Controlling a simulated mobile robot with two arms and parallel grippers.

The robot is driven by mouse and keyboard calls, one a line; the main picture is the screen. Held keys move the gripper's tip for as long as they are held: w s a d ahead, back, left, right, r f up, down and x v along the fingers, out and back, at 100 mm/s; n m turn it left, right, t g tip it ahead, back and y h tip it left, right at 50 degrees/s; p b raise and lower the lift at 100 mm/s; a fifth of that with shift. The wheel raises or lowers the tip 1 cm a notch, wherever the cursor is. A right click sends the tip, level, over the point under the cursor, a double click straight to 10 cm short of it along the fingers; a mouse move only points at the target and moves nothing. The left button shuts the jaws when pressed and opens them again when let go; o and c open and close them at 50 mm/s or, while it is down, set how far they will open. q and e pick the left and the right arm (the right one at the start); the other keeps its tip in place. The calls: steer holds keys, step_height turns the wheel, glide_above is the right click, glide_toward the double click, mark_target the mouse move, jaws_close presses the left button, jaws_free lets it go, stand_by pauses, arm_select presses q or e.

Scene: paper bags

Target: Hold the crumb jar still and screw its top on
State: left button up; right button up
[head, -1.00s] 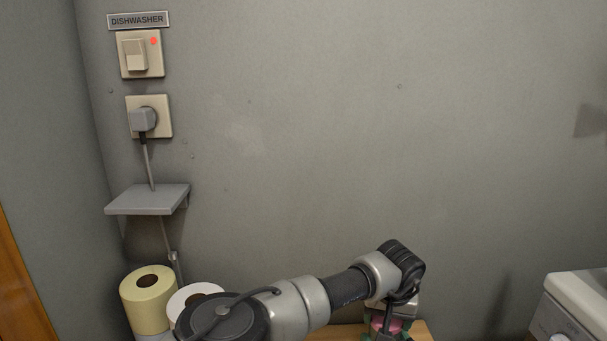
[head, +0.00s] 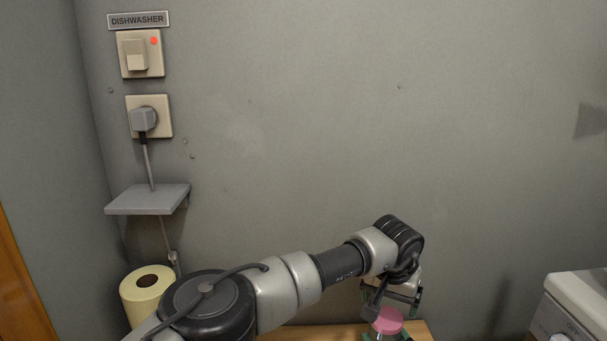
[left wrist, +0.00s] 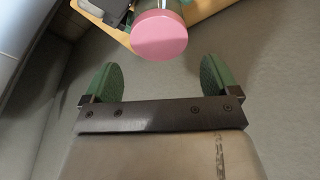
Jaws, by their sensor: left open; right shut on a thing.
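The pink top (head: 387,320) sits on the crumb jar at the bottom of the head view. In the left wrist view the pink top (left wrist: 159,36) faces the camera, with a small part of the jar (left wrist: 152,5) behind it. Whether it is fully screwed down cannot be seen. My left gripper (head: 392,296) is above the top, open and empty. Its green fingertips (left wrist: 158,80) are apart, and the top lies beyond them, not between them. My right gripper (head: 386,336), low at the frame edge, is shut on the jar; the jar's body is mostly hidden.
A wooden surface (head: 320,332) lies under the jar. A yellow paper roll (head: 146,290) stands at left below a grey wall shelf (head: 148,199). A white appliance (head: 580,300) is at lower right. The wall behind is bare in the middle.

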arm_select(q)
steer(key=shift+r, duration=0.65)
steer(key=shift+r, duration=0.1)
steer(key=shift+r, duration=0.3)
steer(key=v, duration=1.1)
steer(key=shift+s, duration=0.15)
steer(key=shift+r, duration=0.1)
arm_select(e)
steer(key=o, duration=1.2)
steer(key=shift+s, duration=0.1)
steer(key=v, duration=1.2)
